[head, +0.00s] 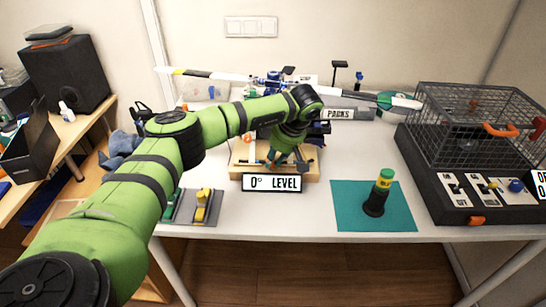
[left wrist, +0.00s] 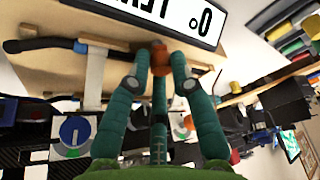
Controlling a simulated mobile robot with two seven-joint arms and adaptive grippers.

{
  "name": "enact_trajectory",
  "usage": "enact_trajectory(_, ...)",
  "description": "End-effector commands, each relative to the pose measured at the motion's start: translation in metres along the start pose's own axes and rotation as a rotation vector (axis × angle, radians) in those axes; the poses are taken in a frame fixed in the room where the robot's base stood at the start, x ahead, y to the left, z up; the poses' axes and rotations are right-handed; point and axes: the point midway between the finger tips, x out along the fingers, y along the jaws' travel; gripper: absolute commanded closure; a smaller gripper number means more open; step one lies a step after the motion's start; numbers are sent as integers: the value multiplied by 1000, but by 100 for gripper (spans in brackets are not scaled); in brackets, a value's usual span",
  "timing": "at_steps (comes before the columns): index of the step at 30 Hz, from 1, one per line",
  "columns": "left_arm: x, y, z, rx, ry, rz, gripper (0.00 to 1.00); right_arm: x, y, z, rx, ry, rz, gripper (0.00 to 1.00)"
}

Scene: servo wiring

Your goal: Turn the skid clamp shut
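A wooden stand (head: 247,172) with dark crossbars sits at the middle of the white table, behind the "0° LEVEL" sign (head: 271,183). My left gripper (head: 280,160) reaches down over it from above. In the left wrist view my left gripper's teal fingers (left wrist: 160,58) converge on a small orange-red piece (left wrist: 159,62), which seems to be the skid clamp's handle, beside the wooden board (left wrist: 60,70). The fingers look closed around it; their exact contact is partly hidden. The model helicopter (head: 275,82) stands behind, partly covered by my arm. My right gripper is not in view.
A wire cage (head: 475,120) on a black switch base fills the table's right side. A grey block with yellow levers (head: 201,207) lies at front left. The table's front middle is clear.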

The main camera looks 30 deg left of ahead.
Motion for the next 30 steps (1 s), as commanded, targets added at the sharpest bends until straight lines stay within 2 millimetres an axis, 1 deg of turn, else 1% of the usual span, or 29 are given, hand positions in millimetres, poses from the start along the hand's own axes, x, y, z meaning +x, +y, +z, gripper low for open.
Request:
enact_trajectory(5, 1, -2, -3, -3, 8, -8, 100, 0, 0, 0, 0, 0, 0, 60)
enact_trajectory(8, 0, -2, -5, 28, 10, 4, 100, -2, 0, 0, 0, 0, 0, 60)
enact_trajectory(12, 0, -4, -6, 170, 10, 63, 100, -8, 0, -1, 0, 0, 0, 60)
enact_trajectory(15, 1, -5, -6, 287, 11, 110, 100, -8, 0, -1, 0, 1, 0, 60)
enact_trajectory(18, 1, -5, -6, 365, 11, 143, 100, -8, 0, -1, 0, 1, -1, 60)
enact_trajectory(21, 1, -4, -7, 395, 12, 156, 100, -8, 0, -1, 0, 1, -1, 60)
enact_trajectory(28, 1, -4, -8, 394, 14, 156, 100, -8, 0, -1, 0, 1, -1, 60)
enact_trajectory(29, 1, -4, -8, 393, 14, 156, 74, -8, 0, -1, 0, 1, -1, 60)
enact_trajectory(30, 1, -4, -8, 393, 14, 156, 58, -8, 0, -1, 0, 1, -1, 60)
